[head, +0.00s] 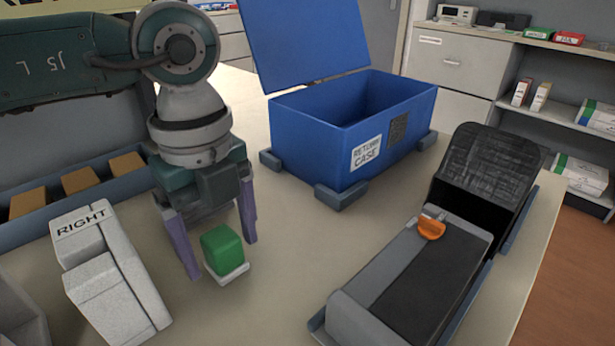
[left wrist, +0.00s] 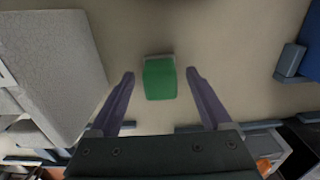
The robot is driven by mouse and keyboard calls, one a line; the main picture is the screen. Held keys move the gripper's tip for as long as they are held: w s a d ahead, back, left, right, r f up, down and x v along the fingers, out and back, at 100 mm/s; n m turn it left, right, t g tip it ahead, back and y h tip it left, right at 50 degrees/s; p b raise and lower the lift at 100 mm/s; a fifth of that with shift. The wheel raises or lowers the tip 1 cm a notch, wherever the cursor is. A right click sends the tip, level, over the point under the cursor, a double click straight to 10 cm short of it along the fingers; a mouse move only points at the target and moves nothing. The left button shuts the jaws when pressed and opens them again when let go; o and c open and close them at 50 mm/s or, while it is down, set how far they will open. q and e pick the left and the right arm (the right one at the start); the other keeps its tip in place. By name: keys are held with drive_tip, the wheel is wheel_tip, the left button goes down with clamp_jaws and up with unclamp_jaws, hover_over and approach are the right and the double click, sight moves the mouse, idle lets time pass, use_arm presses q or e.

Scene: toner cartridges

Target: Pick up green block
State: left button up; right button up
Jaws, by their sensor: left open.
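The green block (head: 222,249) sits on a small pale base (head: 234,274) on the table, just in front of my left gripper. My left gripper (head: 222,258) points down with its two purple fingers apart, one on each side of the block in the head view. In the left wrist view, the green block (left wrist: 160,79) lies between and slightly beyond the fingertips of the open left gripper (left wrist: 160,74). Gaps show on both sides, so the fingers do not touch it there. My right gripper is not in view.
A grey unit marked RIGHT (head: 108,277) stands close to the left of the gripper. An open blue return case (head: 325,140) is behind. A grey and black device with an orange knob (head: 431,228) stands at right. A blue tray (head: 120,189) holds orange-brown blocks. Bare table lies between.

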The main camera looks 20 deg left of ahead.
use_arm(q)
clamp_jaws()
idle(0.7)
